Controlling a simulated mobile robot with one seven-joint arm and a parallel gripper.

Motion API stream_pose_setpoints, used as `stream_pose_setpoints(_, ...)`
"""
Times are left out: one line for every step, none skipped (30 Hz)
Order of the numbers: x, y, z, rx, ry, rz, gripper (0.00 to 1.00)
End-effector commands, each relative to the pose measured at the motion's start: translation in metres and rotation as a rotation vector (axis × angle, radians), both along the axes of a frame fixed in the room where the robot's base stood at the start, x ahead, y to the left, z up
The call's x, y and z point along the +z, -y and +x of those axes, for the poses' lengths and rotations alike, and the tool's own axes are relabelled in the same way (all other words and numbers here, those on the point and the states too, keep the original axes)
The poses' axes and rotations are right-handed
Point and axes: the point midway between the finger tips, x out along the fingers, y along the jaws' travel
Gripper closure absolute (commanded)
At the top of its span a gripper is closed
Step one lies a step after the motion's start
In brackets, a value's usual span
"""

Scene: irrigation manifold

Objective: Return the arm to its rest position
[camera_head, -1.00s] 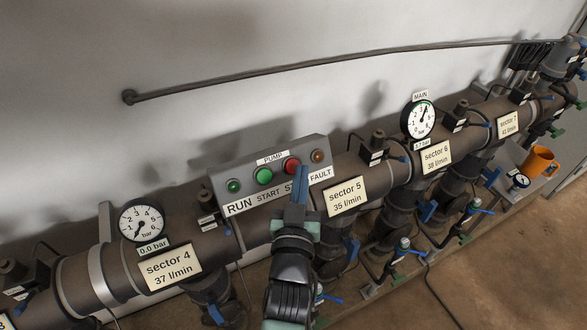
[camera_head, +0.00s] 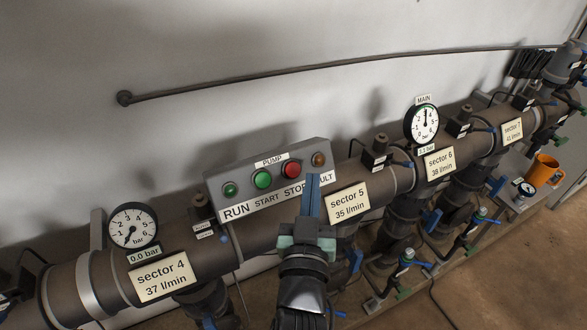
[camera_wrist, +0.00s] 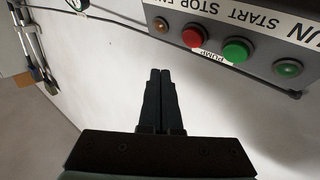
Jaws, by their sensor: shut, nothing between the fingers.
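My gripper (camera_head: 313,182) is shut and empty, with its blue fingers pointing up in front of the lower right part of the pump box (camera_head: 240,190). In the wrist view my gripper (camera_wrist: 161,76) shows dark fingers pressed together against the pale wall, apart from the box. The box carries a green START button (camera_head: 263,179), a red STOP button (camera_head: 291,170), a green lamp (camera_head: 231,189) and an amber lamp (camera_head: 319,159). My fingertips hide part of the FAULT label.
The brown manifold pipe (camera_head: 385,185) runs behind and beside my arm, with sector plates, valves and gauges. The main gauge (camera_head: 422,124) stands at the right, another gauge (camera_head: 133,227) at the left. An orange mug (camera_head: 544,170) is far right.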

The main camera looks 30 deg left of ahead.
Motion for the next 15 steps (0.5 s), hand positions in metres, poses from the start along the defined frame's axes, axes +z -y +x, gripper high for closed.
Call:
stream_pose_setpoints(0.0, 0.0, 0.0, 0.0, 0.0, 0.0, 1.0)
stream_pose_setpoints(0.0, 0.0, 0.0, 0.0, 0.0, 0.0, 1.0)
stream_pose_setpoints(0.0, 0.0, 0.0, 0.0, 0.0, 0.0, 1.0)
stream_pose_setpoints(0.0, 0.0, 0.0, 0.0, 0.0, 0.0, 1.0)
stream_pose_setpoints(0.0, 0.0, 0.0, 0.0, 0.0, 0.0, 1.0)
stream_pose_setpoints(0.0, 0.0, 0.0, 0.0, 0.0, 0.0, 1.0)
stream_pose_setpoints(0.0, 0.0, 0.0, 0.0, 0.0, 0.0, 1.0)
stream_pose_setpoints(0.0, 0.0, 0.0, 0.0, 0.0, 0.0, 1.0)
stream_pose_setpoints(0.0, 0.0, 0.0, 0.0, 0.001, 0.0, 1.0)
stream_pose_setpoints(0.0, 0.0, 0.0, 0.0, 0.001, 0.0, 1.0)
stream_pose_setpoints(0.0, 0.0, 0.0, 0.0, 0.0, 0.0, 1.0)
stream_pose_setpoints(0.004, 0.001, 0.001, -0.002, 0.006, 0.001, 1.0)
stream_pose_setpoints(0.009, 0.001, 0.002, -0.004, 0.013, 0.003, 1.0)
stream_pose_setpoints(0.016, 0.003, 0.004, -0.007, 0.023, 0.006, 1.0)
stream_pose_setpoints(0.03, 0.005, 0.006, -0.013, 0.041, 0.01, 1.0)
